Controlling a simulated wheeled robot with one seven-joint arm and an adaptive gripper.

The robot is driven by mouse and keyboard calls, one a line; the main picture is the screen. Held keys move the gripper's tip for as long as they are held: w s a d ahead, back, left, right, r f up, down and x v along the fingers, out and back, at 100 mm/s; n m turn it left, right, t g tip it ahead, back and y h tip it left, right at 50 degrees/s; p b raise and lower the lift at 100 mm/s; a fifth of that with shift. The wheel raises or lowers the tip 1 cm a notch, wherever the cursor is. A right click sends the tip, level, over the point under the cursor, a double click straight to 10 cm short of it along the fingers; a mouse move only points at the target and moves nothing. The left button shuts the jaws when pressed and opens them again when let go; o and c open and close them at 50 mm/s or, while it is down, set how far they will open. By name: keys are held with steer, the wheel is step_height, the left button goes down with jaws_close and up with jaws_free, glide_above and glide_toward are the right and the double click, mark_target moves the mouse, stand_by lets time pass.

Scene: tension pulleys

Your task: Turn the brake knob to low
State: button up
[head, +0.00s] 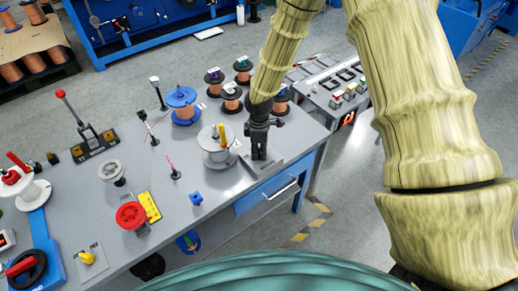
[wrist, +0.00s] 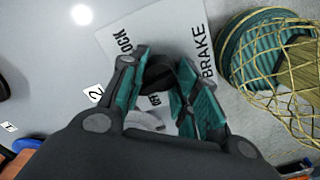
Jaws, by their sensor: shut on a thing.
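The brake knob (wrist: 157,77) is dark and sits on a light plate (wrist: 185,32) printed with BRAKE and a word ending in OCK; other lettering is partly hidden. In the wrist view my gripper (wrist: 161,84) has its teal-padded fingers on either side of the knob, shut on it. In the head view my gripper (head: 259,151) points down at the grey plate (head: 276,166) near the right end of the bench. There the fingers hide the knob. Which mark the knob points to cannot be told.
A white spool (head: 216,157) stands close left of my gripper. Copper wire spools (head: 232,104) and a blue spool (head: 183,104) stand behind. A switch panel (head: 338,90) lies beyond the right end.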

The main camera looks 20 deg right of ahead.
mark_target(259, 150)
stand_by(0.4)
steer(key=o, duration=1)
steer(key=shift+o, duration=0.2)
step_height(259, 150, up, 12)
